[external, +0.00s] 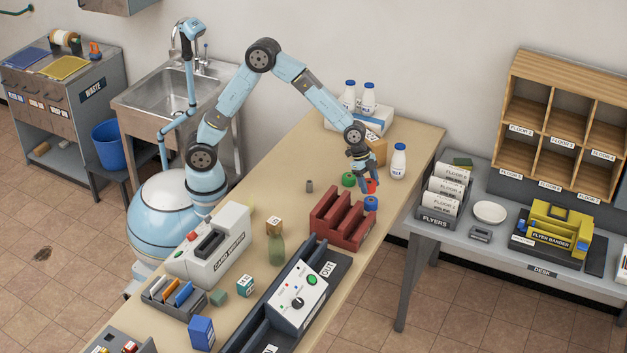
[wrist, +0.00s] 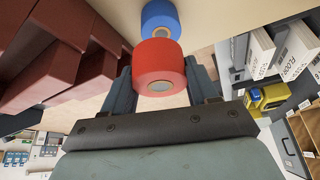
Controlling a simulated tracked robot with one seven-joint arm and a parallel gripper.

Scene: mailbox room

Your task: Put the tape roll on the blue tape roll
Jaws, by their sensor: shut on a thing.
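A red tape roll (wrist: 158,62) is between the two fingers of my gripper (wrist: 161,78) in the wrist view, and my gripper is shut on it. In the external view the red roll (external: 372,186) shows at the fingertips of my gripper (external: 364,182), partly hidden by them. The blue tape roll (external: 371,203) is on the table just in front of the red one, beside the dark red rack. In the wrist view the blue roll (wrist: 160,17) is just beyond the red roll and partly hidden by it. I cannot tell whether the two rolls touch.
The dark red slotted rack (external: 339,217) stands close to the left of the blue roll. A green roll (external: 348,180) and a small grey cylinder (external: 309,186) are to the left. A milk bottle (external: 398,161) stands to the right. The table's right edge is near.

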